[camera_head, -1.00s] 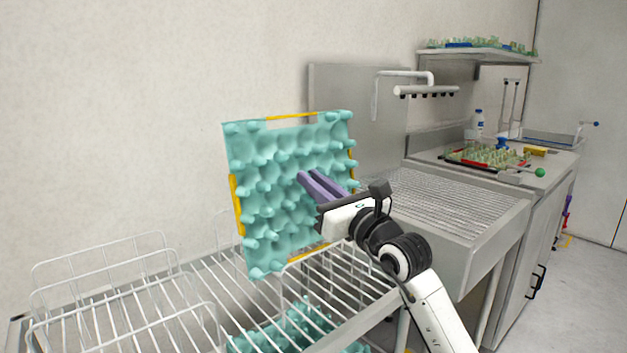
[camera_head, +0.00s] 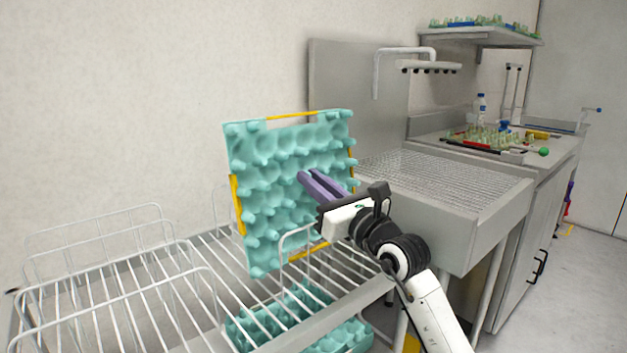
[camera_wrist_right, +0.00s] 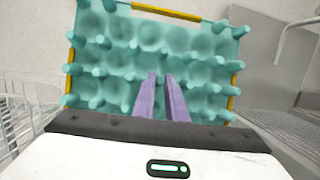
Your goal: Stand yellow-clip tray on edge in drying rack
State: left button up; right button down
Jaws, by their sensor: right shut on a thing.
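The yellow-clip tray (camera_head: 262,178) is a teal egg tray with yellow clips on its edges. It is held nearly upright above the right part of the wire drying rack (camera_head: 165,283). My right gripper (camera_head: 308,177) is shut on the tray near its middle, with its purple fingers against the bumpy face. The tray also fills the upper part of the right wrist view (camera_wrist_right: 200,50), with the right gripper's fingers (camera_wrist_right: 160,80) in front of it. The exact grip point is hidden among the bumps. My left gripper is not in view.
Wire dividers (camera_head: 100,240) stand on the rack at the left. Another teal tray (camera_head: 345,338) lies below the rack. A metal drainboard (camera_head: 440,190) is at the right, with a tray of green items (camera_head: 490,138) on the counter beyond. The wall is close behind the rack.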

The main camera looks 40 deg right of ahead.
jog(key=c, duration=1.7)
grip_release()
jog(key=shift+s+f, duration=0.1)
jog(key=shift+b+v, duration=0.55)
jog(key=shift+v, duration=3.35)
